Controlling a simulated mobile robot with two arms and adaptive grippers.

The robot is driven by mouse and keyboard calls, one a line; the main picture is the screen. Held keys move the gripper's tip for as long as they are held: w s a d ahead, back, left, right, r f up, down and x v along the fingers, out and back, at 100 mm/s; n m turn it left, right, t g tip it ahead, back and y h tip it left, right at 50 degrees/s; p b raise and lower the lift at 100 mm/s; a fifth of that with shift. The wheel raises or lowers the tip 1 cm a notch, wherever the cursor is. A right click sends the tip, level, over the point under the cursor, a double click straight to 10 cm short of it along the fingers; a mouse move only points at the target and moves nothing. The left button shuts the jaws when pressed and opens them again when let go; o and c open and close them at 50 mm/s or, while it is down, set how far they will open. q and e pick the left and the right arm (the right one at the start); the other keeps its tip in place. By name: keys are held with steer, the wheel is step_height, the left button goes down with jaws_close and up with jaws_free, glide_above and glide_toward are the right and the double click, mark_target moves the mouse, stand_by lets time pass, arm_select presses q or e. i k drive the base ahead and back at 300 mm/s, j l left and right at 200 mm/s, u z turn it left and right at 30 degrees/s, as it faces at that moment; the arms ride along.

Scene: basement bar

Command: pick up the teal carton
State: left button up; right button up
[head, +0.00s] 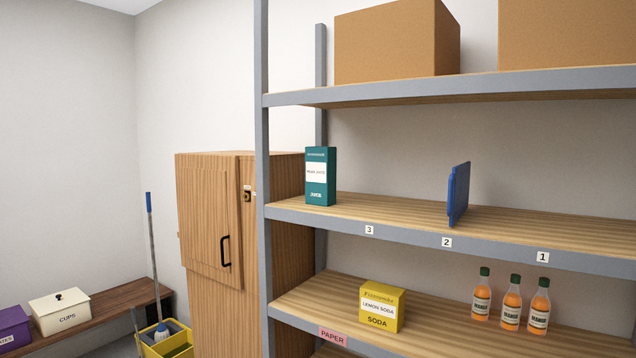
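The teal carton (320,190) stands upright on the middle shelf (400,206) of a grey-framed rack, at the shelf's left end above the label 3. It has a white label on its front, and its front face is unobstructed. Neither of my grippers is in the head view, so nothing is seen touching the carton.
A blue upright panel (459,193) stands on the same shelf to the right. Below are a yellow soda box (382,308) and orange bottles (511,304). Cardboard boxes (388,42) sit above. The rack's grey post (262,180) rises left of the carton, beside a wooden cabinet (208,215).

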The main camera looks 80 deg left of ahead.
mark_target(320, 161)
steer(key=u, duration=2.6)
